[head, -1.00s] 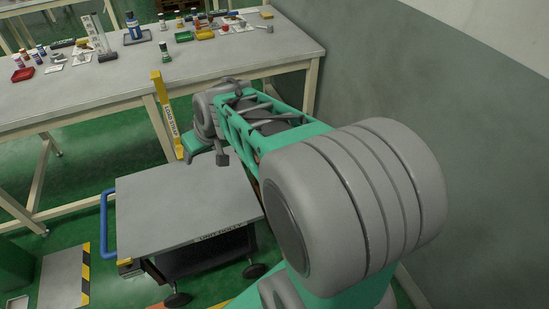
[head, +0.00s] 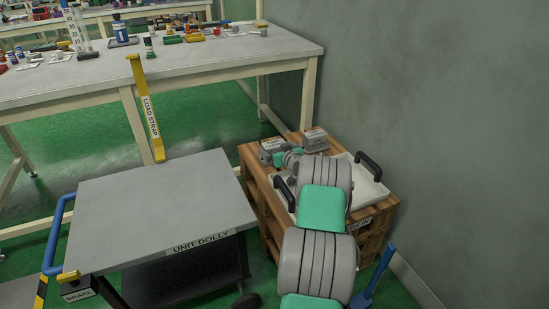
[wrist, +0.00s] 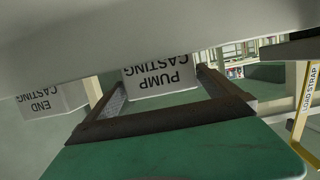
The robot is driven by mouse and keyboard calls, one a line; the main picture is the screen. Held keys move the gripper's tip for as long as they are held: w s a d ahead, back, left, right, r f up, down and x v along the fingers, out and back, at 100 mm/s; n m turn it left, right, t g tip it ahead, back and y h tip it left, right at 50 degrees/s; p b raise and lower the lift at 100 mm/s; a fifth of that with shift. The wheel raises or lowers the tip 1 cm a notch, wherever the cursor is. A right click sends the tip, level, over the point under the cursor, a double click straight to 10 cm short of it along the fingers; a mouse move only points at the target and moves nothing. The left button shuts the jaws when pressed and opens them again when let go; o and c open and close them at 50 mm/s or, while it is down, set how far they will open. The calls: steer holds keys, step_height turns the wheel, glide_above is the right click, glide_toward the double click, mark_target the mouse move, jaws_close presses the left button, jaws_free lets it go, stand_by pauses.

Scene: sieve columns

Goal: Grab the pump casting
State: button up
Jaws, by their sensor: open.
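The pump casting is a grey block with a white label; in the wrist view its label (wrist: 160,77) shows upside down between my fingers. In the head view I take it to be the left grey block (head: 272,145) on the wooden crate. My gripper (wrist: 160,88) is open, its two dark fingers on either side of the label. I cannot tell whether they touch the casting. In the head view my gripper (head: 286,158) is a small teal and grey part close by the block, partly hidden by my arm.
The end casting (wrist: 45,103) stands beside it, at the right in the head view (head: 315,141). A pale tray (head: 362,186) with black handles lies on the crate (head: 262,207). The unit dolly (head: 155,205) stands left. A yellow load strap post (head: 146,110) and a workbench (head: 230,55) are behind.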

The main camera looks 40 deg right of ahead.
steer(key=shift+x, duration=1.1)
steer(key=shift+c, duration=0.6)
steer(key=c, duration=1.6)
steer(key=shift+r, duration=0.15)
steer(key=shift+c, duration=0.9)
steer(key=shift+r, duration=0.1)
